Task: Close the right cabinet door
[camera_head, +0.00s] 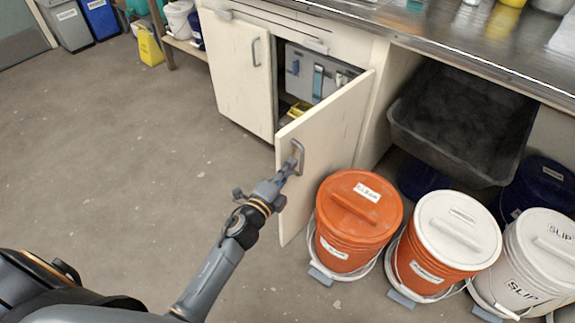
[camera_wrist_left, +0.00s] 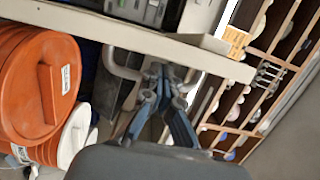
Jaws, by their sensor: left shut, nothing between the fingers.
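The right cabinet door (camera_head: 325,140) is cream and stands swung open, projecting out from the cabinet toward the room. Its grey bar handle (camera_head: 298,157) is on the outer face near the top free corner. My left gripper (camera_head: 291,167) is shut and empty, its tips at the handle; I cannot tell whether they touch it. In the left wrist view, the shut fingers (camera_wrist_left: 164,72) point at a cream panel edge (camera_wrist_left: 110,30) beside a pale handle (camera_wrist_left: 118,62). The left cabinet door (camera_head: 238,72) is closed or nearly so. My right gripper is out of view.
An orange bucket (camera_head: 345,240) stands just right of the open door, with a white-lidded orange bucket (camera_head: 425,270) and white bucket (camera_head: 520,270) beyond. A toolbox (camera_head: 305,75) sits inside the cabinet. The floor (camera_head: 120,160) left of the door is clear.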

